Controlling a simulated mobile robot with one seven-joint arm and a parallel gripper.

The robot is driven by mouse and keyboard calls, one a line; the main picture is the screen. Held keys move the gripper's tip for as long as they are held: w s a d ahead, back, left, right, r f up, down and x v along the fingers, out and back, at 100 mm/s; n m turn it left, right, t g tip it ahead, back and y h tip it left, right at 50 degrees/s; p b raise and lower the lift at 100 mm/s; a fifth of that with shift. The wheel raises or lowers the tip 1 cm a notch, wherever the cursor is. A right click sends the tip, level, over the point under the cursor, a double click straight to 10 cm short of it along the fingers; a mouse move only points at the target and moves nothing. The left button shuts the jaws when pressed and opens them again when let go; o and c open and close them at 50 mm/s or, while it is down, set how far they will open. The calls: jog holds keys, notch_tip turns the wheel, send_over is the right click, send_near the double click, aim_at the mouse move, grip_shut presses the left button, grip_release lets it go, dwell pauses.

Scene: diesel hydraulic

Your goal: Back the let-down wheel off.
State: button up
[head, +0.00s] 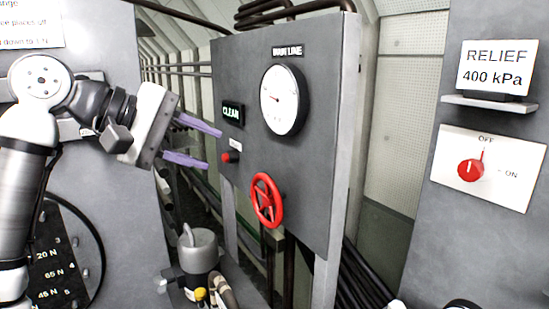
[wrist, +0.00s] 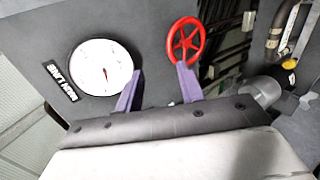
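The red spoked handwheel (head: 267,200) is on the lower front of the grey gauge panel (head: 292,130) in the head view. It also shows at the top of the wrist view (wrist: 187,40). My gripper (head: 213,150) is open and empty, with two purple fingers spread apart. In the head view it is up and left of the wheel, apart from it. In the wrist view one finger of my gripper (wrist: 160,70) overlaps the wheel's lower rim. The round MAIN LINE gauge (head: 284,99) is above the wheel; its fine reading is too small to tell.
A lit CLEAR sign (head: 232,113) and a red button (head: 231,157) are on the panel near my fingers. A grey cylinder unit (head: 198,250) stands below. At right are a RELIEF 400 kPa card (head: 497,67) and a red OFF/ON knob (head: 471,170) pointing near OFF.

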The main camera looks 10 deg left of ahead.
aim_at(263, 179)
jog(key=shift+y, duration=0.5)
jog(key=p+x, duration=0.1)
jog(key=x, duration=0.3)
jog(key=a+p+x, duration=0.1)
jog(key=x, duration=0.4)
jog(key=p+x, duration=0.1)
jog(key=x, duration=0.3)
jog(key=shift+w+f, duration=0.5)
jog(key=shift+f, duration=0.1)
grip_shut()
